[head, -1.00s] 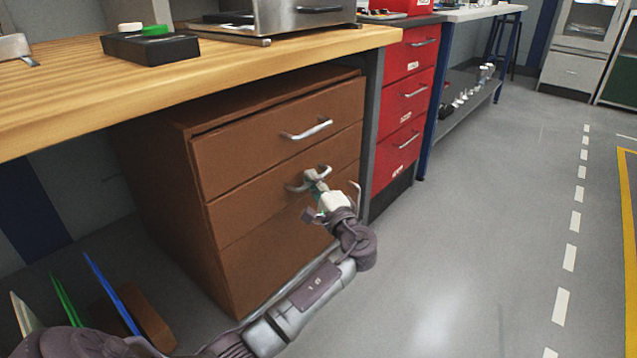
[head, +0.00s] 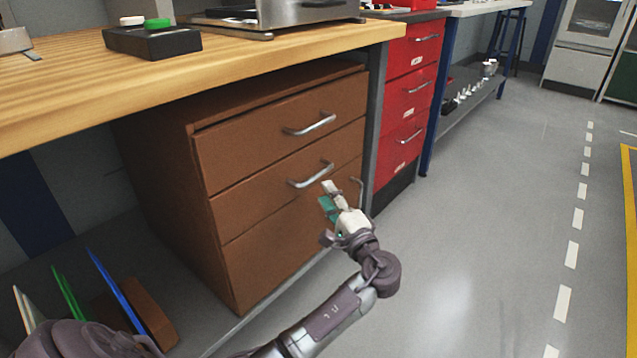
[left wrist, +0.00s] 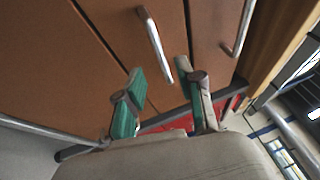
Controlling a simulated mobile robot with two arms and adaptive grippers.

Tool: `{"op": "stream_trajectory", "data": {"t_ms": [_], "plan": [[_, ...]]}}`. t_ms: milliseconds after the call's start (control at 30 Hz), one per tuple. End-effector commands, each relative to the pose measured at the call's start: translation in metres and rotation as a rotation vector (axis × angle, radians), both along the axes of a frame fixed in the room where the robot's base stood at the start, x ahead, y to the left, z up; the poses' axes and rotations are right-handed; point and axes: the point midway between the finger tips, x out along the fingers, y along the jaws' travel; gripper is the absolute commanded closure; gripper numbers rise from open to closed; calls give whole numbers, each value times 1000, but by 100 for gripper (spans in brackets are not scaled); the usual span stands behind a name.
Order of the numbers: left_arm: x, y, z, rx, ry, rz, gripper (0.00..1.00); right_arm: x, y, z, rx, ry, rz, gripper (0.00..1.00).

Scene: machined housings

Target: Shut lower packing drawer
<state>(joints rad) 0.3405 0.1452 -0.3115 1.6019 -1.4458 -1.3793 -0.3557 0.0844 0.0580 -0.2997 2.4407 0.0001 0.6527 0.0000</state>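The brown packing cabinet under the bench has an upper drawer (head: 255,135), a lower drawer (head: 255,195) and a taller panel (head: 275,250) below. The lower drawer's front looks flush with the panels around it. Its silver bar handle (head: 312,177) also shows in the left wrist view (left wrist: 155,45). My left gripper (head: 328,196) is just below and right of that handle, apart from it. In the left wrist view its two green-padded fingers (left wrist: 160,80) are spread with nothing between them. My right gripper is not in view.
A thin upright handle (head: 358,190) is at the right edge of the bottom panel. A red drawer unit (head: 407,95) stands to the right. The wooden bench top (head: 120,75) overhangs the cabinet. Folders (head: 110,285) stand at lower left. The grey floor (head: 480,230) at right is clear.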

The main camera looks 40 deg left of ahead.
Motion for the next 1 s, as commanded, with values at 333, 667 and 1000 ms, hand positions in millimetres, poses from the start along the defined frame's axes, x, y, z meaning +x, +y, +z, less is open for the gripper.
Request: {"op": "stream_trajectory", "data": {"t_ms": [333,667,1000], "plan": [[-20,-38,-8,-1,0,0,63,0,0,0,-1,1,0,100],[-21,-39,-8,0,0,1,63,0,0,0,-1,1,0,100],[-13,-46,-11,-32,5,-84,63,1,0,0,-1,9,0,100]]}}
